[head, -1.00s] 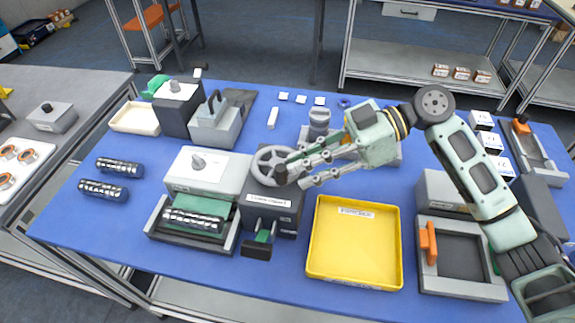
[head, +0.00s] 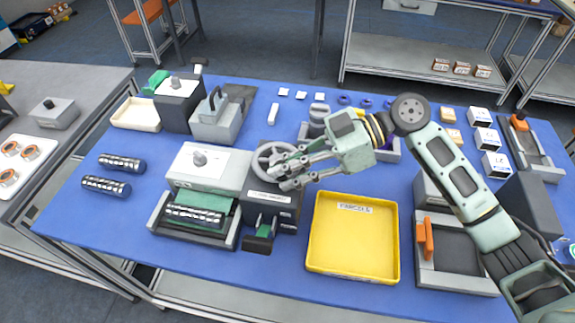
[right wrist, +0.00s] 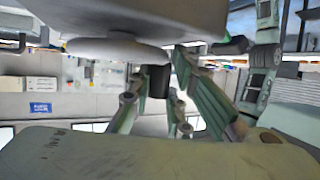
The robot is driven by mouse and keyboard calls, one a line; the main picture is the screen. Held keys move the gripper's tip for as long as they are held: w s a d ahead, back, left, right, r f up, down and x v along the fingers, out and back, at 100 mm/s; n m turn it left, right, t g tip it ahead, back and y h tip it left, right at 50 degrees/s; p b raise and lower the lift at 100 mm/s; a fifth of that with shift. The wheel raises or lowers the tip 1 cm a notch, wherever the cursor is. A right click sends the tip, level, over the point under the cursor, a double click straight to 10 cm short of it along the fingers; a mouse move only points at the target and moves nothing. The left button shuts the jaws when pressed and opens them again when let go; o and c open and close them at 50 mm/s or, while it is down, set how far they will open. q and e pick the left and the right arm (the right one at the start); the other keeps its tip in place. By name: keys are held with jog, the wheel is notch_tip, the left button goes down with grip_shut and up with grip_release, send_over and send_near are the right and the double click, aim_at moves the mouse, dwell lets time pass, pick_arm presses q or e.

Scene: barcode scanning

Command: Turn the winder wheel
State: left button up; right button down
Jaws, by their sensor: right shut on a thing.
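The winder wheel (head: 262,157) is a grey spoked wheel on top of a dark winder box (head: 272,196) at the middle of the blue table. My right gripper (head: 285,173) reaches in from the right at the wheel's right, near rim. In the right wrist view, its fingers (right wrist: 158,95) are closed around a short black handle (right wrist: 156,78) below a large pale round part. The fingers hide the handle in the head view. My left gripper is not in view.
Left of the winder stands a grey machine (head: 210,165) with a green bed and a dark roll (head: 195,215). Two dark rolls (head: 122,163) lie at the left. A grey fixture (head: 318,118) stands behind the gripper.

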jog(key=m+t, duration=0.2)
jog(key=shift+s+a+t, duration=0.2)
jog(key=shift+a+t, duration=0.1)
jog(key=shift+a, duration=0.05)
jog(key=shift+a+r+m+t+p, duration=0.1)
jog(key=shift+a+m+t+p, duration=0.3)
jog(key=shift+m+t, duration=0.3)
jog(key=shift+a+m+t+p, duration=0.15)
jog(key=shift+m+t+p, duration=0.4)
jog(key=shift+t, duration=0.25)
jog(key=c, duration=2)
grip_release()
jog(key=shift+o, duration=0.3)
